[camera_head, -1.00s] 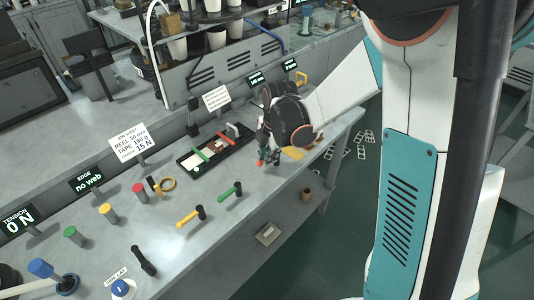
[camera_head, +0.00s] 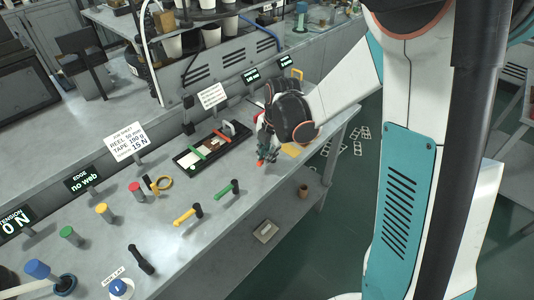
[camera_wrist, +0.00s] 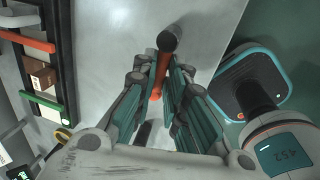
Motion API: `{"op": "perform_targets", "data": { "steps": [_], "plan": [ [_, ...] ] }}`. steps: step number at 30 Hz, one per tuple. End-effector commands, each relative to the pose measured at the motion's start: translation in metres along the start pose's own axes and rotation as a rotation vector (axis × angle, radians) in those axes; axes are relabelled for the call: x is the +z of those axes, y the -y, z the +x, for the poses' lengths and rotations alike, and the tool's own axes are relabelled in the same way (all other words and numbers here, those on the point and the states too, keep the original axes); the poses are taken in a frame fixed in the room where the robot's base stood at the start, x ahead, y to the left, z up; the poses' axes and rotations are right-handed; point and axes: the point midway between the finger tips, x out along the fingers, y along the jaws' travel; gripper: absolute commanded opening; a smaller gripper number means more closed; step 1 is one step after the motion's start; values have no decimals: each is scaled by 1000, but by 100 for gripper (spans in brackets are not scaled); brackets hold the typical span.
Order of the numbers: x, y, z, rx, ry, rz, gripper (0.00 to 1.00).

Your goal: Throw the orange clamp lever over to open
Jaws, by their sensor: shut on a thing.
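The orange clamp lever (camera_wrist: 161,72) shows in the wrist view as a slim orange bar running between my fingers, with a dark round end (camera_wrist: 169,39) above it. My gripper (camera_wrist: 162,84) has its teal-padded fingers on either side of the lever and is shut on it. In the head view my gripper (camera_head: 267,154) is low over the bench, right of the black tray. Only a small orange spot (camera_head: 260,163) shows at its tips there; my wrist hides the rest of the lever.
The black tray (camera_head: 190,169) with green and red bars lies to the left. A green-handled lever (camera_head: 228,189) and a yellow-handled lever (camera_head: 186,216) stand nearer the front. Bare bench (camera_head: 245,210) lies between.

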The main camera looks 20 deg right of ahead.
Motion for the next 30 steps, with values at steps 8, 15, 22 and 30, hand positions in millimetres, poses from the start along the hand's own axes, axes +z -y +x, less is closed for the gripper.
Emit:
{"op": "perform_targets", "data": {
  "steps": [8,15,22,30],
  "plan": [
    [0,0,0,0,0,-1,32],
    [0,0,-2,0,0,0,32],
    [0,0,-28,0,0,0,32],
    [0,0,-79,0,0,1,32]
  ]
}}
